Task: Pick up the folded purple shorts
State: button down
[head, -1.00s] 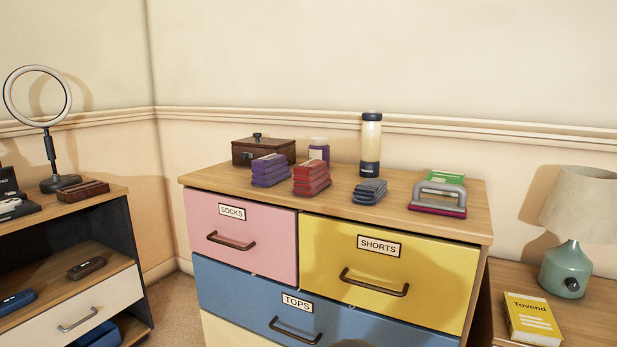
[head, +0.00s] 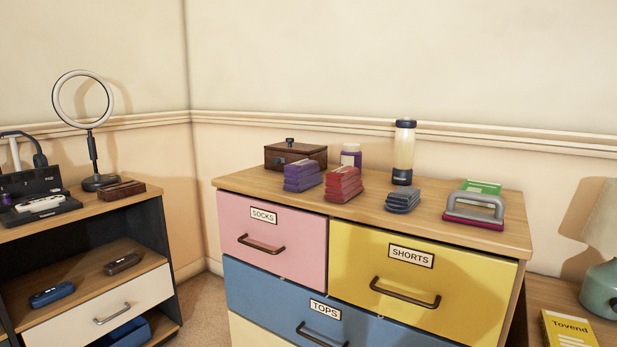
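The folded purple shorts (head: 302,176) are a small layered stack on top of the wooden dresser (head: 262,187), near its front left part. A folded red stack (head: 343,185) lies just to their right. A brown wooden box (head: 296,155) stands close behind them. My gripper is not in the head view, so its state does not show.
A folded grey stack (head: 403,200), a purple-labelled jar (head: 351,156), a tall bottle (head: 404,152) and a grey-handled item (head: 475,208) share the dresser top. The pink socks drawer (head: 290,232) and yellow shorts drawer (head: 420,290) are shut. A ring-light shelf (head: 138,196) stands left.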

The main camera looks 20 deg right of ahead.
aim_at(301, 175)
jog(key=i+l, duration=0.15)
jog(key=i, duration=0.35)
jog(key=i+l+u, duration=0.15)
jog(key=i, duration=0.35)
